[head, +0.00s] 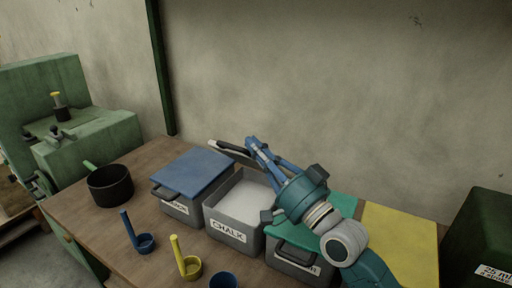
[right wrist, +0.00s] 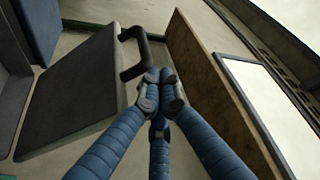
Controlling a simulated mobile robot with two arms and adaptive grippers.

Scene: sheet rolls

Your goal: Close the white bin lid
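The white bin (head: 232,222), a grey box labelled CHALK with pale powder inside, stands open on the wooden table. Its lid (head: 214,143) is raised at the back and shows as a thin pale edge-on strip with a dark handle. A dark grey panel with a handle, seemingly this lid, fills the left of the right wrist view (right wrist: 78,92). My right gripper (head: 251,143) is beside the raised lid, above the bin's rear. Its fingertips (right wrist: 160,88) are drawn together near the handle's end; I see nothing clearly between them. My left gripper is out of view.
A blue-lidded bin (head: 194,171) stands left of the white bin. A green-lidded bin (head: 296,239) and a yellow lid (head: 402,233) are to the right. A black pot (head: 110,187) and blue (head: 145,243) and yellow (head: 190,268) scoops sit at left and front.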

